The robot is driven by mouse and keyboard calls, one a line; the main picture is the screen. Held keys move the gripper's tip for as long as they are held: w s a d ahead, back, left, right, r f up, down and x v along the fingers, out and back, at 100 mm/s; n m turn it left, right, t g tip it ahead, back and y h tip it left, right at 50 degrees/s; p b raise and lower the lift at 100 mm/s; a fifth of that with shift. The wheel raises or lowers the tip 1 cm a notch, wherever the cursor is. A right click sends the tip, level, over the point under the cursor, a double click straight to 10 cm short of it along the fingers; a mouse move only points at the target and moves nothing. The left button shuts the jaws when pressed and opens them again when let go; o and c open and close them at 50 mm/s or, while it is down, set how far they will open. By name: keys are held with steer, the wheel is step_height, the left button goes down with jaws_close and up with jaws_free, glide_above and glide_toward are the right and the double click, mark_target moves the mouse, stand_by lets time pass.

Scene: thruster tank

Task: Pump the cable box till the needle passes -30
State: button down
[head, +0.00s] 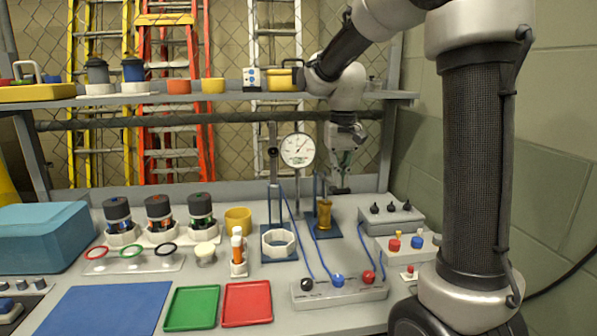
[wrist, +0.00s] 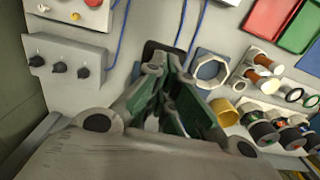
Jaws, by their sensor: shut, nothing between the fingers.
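The white cable box (head: 338,291) with black, blue and red knobs sits at the front of the bench, and blue cables run back from it. The round dial gauge (head: 297,150) is mounted on a stand behind it. Its needle appears to point up and right, but the numbers are too small to read. A brass-coloured cylinder (head: 324,213) stands on a blue base. My gripper (head: 341,184) points down just behind and right of the cylinder's top, apart from the cable box. In the wrist view my gripper (wrist: 162,78) is shut and empty above a dark flat part (wrist: 160,50).
A grey box with black knobs (head: 391,213) and a box with coloured buttons (head: 406,246) stand at the right. A white octagonal ring (head: 278,242), green tray (head: 192,308) and red tray (head: 247,303) lie left of the cable box. A shelf (head: 225,98) crosses behind.

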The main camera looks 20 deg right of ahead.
step_height(320, 180, down, 10)
steer(key=r, duration=0.1)
step_height(320, 180, up, 13)
steer(key=shift+f, duration=0.2)
stand_by(0.6)
stand_by(0.3)
stand_by(2.4)
steer(key=shift+f, duration=0.1)
stand_by(2.6)
stand_by(0.4)
